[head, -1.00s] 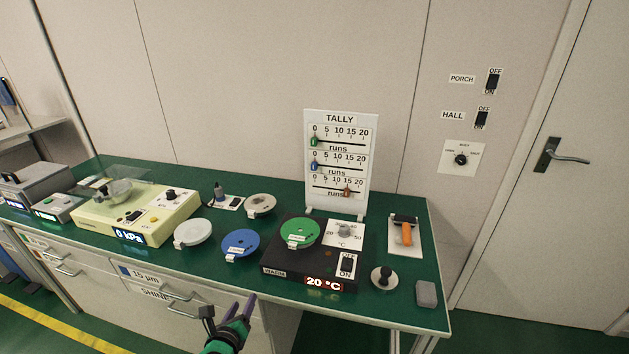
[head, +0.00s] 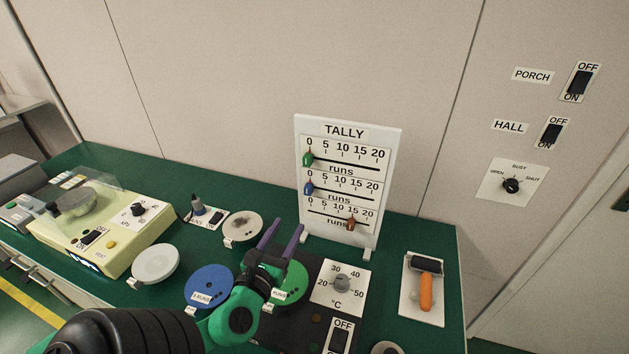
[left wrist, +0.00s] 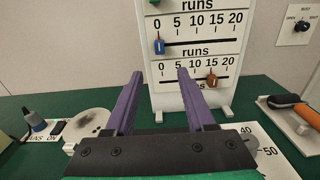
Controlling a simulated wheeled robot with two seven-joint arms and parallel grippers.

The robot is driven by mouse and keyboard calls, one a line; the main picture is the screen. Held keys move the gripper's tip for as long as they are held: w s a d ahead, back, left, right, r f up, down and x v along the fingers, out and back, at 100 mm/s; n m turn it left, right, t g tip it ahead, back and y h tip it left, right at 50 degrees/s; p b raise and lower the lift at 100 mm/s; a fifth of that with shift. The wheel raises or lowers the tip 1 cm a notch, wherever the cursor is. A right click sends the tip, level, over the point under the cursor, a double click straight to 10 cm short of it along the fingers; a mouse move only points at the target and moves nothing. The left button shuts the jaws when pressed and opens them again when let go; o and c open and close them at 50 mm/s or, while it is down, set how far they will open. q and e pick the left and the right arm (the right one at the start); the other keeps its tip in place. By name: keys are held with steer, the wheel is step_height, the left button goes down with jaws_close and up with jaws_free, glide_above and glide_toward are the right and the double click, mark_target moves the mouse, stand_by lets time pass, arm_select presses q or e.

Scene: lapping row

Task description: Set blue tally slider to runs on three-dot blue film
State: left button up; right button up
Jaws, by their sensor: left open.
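The white tally board (head: 346,132) stands upright at the back of the green bench, with three slider rows. The blue slider (head: 308,188) is on the middle row at 0; it also shows in the left wrist view (left wrist: 158,45).
My left arm partly hides the green disc (head: 292,284) on the dark warmer. White (head: 156,263) and grey (head: 243,227) discs lie to the left. A temperature dial (head: 341,283) and an orange-handled roller (head: 425,290) are to the right.

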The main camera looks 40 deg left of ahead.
mark_target(308, 192)
arm_select(q)
steer(key=p+x, duration=0.1)
steer(key=x, duration=0.3)
steer(key=p+x, duration=0.1)
steer(key=x, duration=0.3)
steer(key=r+p+x, duration=0.1)
steer(key=x, duration=0.3)
steer(key=shift+w+a, duration=0.1)
steer(key=shift+w, duration=0.25)
steer(key=shift+a+f, duration=0.1)
arm_select(e)
steer(key=r, duration=0.1)
steer(key=s+r, duration=0.1)
steer(key=r, duration=0.1)
steer(key=shift+s+d+r, duration=0.1)
steer(key=shift+s+d, duration=0.1)
arm_select(q)
steer(key=shift+c, duration=0.6)
jaws_close()
arm_select(e)
steer(key=shift+s+a, duration=0.1)
steer(key=shift+a, duration=0.1)
steer(key=shift+d, duration=0.25)
arm_select(q)
steer(key=shift+w, duration=0.1)
